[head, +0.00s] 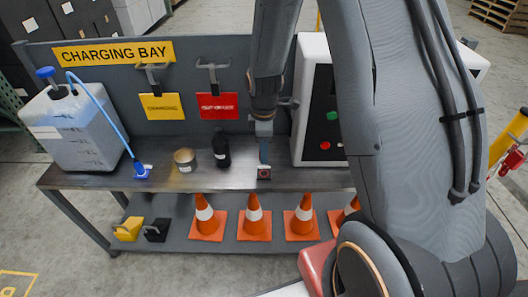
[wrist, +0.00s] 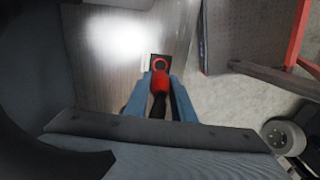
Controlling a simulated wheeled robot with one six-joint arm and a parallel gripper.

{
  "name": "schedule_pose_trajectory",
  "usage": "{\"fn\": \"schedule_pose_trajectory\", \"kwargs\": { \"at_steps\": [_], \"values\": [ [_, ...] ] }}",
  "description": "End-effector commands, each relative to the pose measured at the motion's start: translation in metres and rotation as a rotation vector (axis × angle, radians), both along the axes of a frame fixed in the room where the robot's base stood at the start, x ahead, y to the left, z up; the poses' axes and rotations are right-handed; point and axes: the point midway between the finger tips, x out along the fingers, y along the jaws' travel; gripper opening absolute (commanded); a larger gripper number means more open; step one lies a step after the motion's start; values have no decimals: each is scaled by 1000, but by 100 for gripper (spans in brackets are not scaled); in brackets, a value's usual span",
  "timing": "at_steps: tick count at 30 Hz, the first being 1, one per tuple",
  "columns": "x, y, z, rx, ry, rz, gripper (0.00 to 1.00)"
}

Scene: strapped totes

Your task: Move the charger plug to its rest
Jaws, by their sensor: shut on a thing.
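My gripper (head: 264,152) points down over the front part of the bench, right of the black bottle. In the wrist view my gripper (wrist: 160,88) has its two blue fingers closed around the charger plug (wrist: 159,82), a red body with a black end. Just beyond the plug is its rest, a small black square with a red ring (wrist: 160,62). In the head view the rest (head: 264,173) sits on the bench near its front edge, directly below the fingers. The plug is mostly hidden there. I cannot tell whether the plug touches the rest.
On the bench (head: 90,180) stand a blue-capped jug (head: 75,130) with a hose to a blue nozzle (head: 141,170), a tan roll (head: 185,160), a black bottle (head: 221,150) and a white-framed charger cabinet (head: 318,120).

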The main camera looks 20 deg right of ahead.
Motion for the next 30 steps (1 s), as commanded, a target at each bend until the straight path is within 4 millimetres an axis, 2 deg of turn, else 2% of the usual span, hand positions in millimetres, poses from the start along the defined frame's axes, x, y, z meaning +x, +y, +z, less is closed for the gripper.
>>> {"fn": "schedule_pose_trajectory", "kwargs": {
  "at_steps": [8, 22, 30],
  "values": [
    [0, 0, -12, 0, 1, -1, 0],
    [0, 0, -52, 0, 1, -1, 0],
    [0, 0, -58, 0, 1, -1, 0]
  ]
}}
